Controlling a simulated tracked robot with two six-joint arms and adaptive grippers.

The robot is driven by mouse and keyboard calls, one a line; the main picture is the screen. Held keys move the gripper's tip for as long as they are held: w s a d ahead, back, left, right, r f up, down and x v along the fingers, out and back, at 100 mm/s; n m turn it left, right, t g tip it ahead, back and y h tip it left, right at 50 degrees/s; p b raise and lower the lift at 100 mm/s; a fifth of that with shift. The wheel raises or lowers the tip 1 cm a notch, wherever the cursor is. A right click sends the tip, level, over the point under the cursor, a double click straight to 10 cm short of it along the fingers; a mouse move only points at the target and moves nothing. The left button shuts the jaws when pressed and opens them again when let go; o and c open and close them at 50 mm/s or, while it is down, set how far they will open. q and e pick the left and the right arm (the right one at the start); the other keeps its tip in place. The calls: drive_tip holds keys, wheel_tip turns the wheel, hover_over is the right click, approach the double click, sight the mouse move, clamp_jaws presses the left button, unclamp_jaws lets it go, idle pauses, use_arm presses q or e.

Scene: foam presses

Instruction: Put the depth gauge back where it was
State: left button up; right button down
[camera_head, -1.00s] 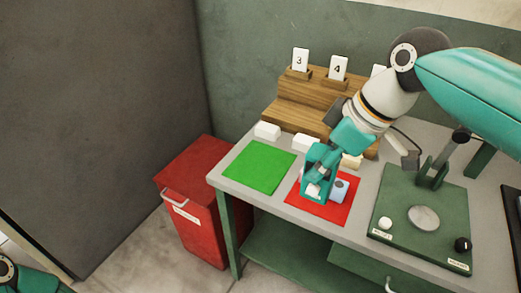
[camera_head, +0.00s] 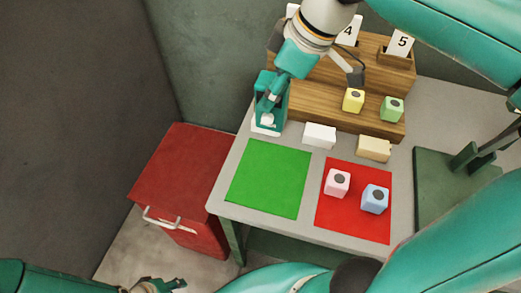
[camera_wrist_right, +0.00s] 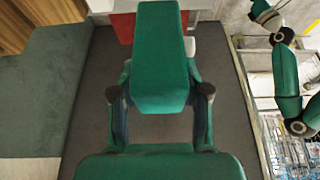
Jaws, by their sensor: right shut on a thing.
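My right gripper (camera_head: 268,118) is at the left end of the wooden stepped rack, just behind the green mat, pointing down. It is shut on a white block (camera_head: 265,131), which shows partly below its fingers. In the right wrist view, the green gripper body hides most of the block; a white bit (camera_wrist_right: 190,47) shows beside it. I cannot make out a depth gauge in these frames. My left gripper (camera_head: 158,286) is low at the left, cut by the bottom edge, and its jaws do not show clearly.
The green mat (camera_head: 268,178) is empty. A pink block (camera_head: 337,182) and a blue block (camera_head: 375,198) stand on the red mat (camera_head: 350,225). A white block (camera_head: 320,135) and a cream block (camera_head: 374,148) lie before the rack (camera_head: 350,120). A red cabinet (camera_head: 180,170) stands left.

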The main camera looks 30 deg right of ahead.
wheel_tip(320, 180, down, 19)
drive_tip(key=shift+r+b, duration=0.1)
drive_tip(key=shift+b, duration=0.5)
drive_tip(key=shift+a, duration=0.1)
drive_tip(key=c, duration=0.6)
unclamp_jaws()
drive_tip(key=shift+o, duration=0.2)
drive_tip(key=shift+r, duration=0.35)
drive_tip(key=v, duration=1.1)
